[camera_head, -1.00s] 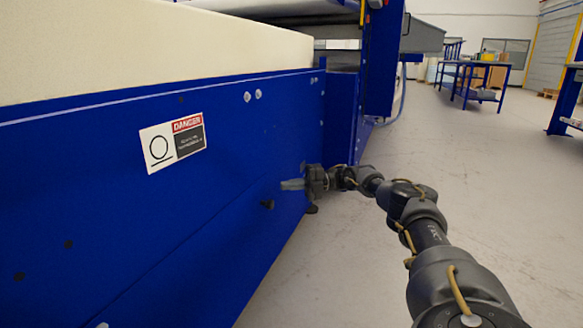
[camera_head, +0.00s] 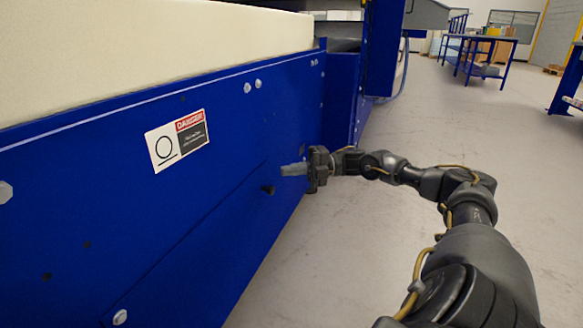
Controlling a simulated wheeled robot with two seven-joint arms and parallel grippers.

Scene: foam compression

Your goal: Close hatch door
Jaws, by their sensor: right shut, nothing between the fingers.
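The hatch door (camera_head: 205,258) looks like the lower blue panel on the side of the blue machine. A slanting seam marks its upper edge, and it looks flush with the panel around it. A small black knob (camera_head: 268,189) sticks out near the seam. My right gripper (camera_head: 284,170) is shut and empty. Its fingers point left, in front of the blue panel just above and right of the knob. I cannot tell whether the fingertips touch the panel. My left gripper is not in view.
A danger sign (camera_head: 177,140) is on the upper blue panel (camera_head: 70,190). A cream foam block (camera_head: 150,50) lies on top of the machine. A blue post (camera_head: 382,50) stands beyond my gripper. The grey floor (camera_head: 450,130) on the right is open, with blue workbenches (camera_head: 480,52) far back.

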